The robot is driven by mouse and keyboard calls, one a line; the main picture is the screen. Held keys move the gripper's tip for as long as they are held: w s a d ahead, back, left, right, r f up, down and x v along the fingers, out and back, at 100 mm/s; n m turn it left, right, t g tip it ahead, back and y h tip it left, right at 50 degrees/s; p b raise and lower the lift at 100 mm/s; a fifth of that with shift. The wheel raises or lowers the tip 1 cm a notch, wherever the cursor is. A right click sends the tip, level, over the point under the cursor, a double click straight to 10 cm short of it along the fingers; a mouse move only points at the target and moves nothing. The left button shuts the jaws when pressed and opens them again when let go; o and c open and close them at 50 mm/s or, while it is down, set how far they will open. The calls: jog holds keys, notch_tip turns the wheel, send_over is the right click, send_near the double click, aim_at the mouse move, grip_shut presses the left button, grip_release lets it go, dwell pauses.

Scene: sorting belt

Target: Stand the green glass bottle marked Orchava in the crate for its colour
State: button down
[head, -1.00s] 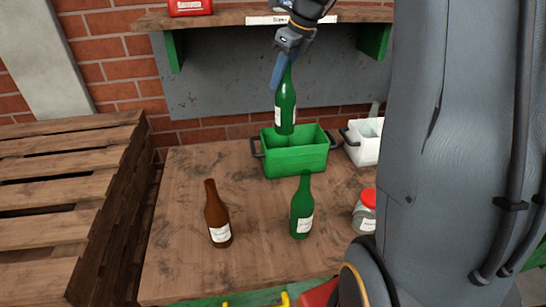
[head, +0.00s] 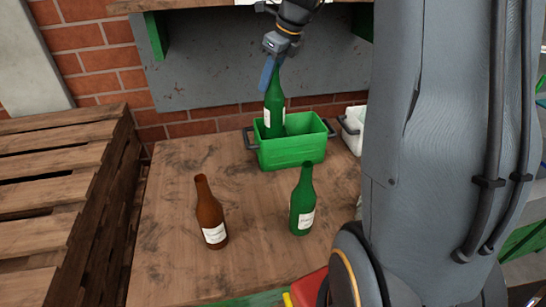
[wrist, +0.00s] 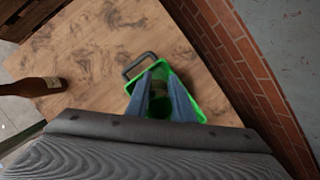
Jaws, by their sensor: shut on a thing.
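My gripper (head: 270,72) is shut on the neck of a green glass bottle (head: 274,108) with a white label. The label's writing is too small to read. The bottle is upright over the green crate (head: 292,153), its lower part inside the crate's left half; whether it touches the floor is hidden by the front wall. In the wrist view the two blue fingers (wrist: 161,90) reach down over the green crate (wrist: 186,82). Another green bottle (head: 302,205) with a white label stands on the table in front of the crate.
A brown bottle (head: 210,215) stands on the table to the left. A white crate (head: 350,128) is right of the green one, partly hidden by my arm. A shelf (head: 200,5) overhangs at the back. A pallet stack (head: 60,170) stands left of the table.

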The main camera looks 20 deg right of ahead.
aim_at(269, 111)
notch_tip(269, 111, down, 10)
jog(key=shift+f+p, duration=0.1)
jog(key=shift+p, duration=0.65)
jog(key=shift+f, duration=0.15)
jog(key=c, duration=1.5)
grip_release()
jog(key=shift+c, duration=0.2)
